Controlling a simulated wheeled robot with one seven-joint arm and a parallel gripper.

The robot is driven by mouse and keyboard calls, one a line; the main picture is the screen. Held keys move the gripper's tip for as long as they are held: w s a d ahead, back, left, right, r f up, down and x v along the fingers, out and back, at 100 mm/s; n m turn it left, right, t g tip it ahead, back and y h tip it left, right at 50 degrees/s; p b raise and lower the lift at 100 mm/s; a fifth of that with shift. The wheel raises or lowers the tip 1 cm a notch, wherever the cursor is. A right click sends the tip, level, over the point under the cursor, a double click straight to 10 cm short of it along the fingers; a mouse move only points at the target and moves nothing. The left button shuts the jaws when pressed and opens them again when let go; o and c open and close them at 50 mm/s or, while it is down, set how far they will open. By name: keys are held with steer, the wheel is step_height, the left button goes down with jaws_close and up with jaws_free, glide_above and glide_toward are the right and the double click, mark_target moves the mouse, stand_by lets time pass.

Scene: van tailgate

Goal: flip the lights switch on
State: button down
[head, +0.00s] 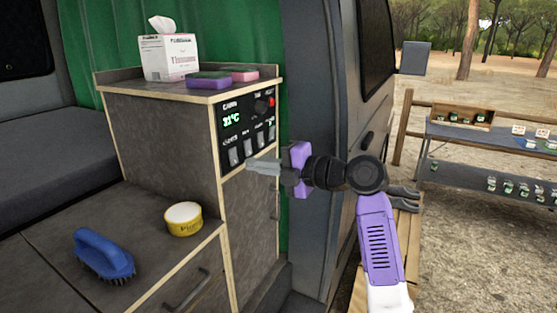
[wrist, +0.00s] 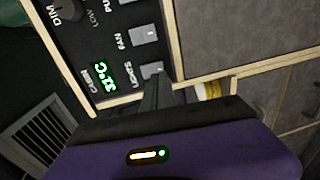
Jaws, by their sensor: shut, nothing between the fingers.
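The fan switch (wrist: 144,35) is next to the lights switch. A tissue box (head: 168,57) and sponges (head: 209,80) stand on the cabinet top. A yellow tin (head: 183,219) and a blue brush (head: 103,252) lie on the lower counter. The van door (head: 345,140) is close behind my arm.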

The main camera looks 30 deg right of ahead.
mark_target(235, 162)
steer(key=shift+p+x, duration=0.3)
steer(key=shift+x, duration=1.25)
steer(key=shift+w+a+f+b, duration=0.15)
steer(key=shift+f+b, duration=0.2)
steer(key=shift+b, duration=0.9)
steer(key=shift+w+r+t+b, duration=0.1)
steer(key=shift+r+t+b, duration=0.2)
steer(key=shift+b, duration=0.6)
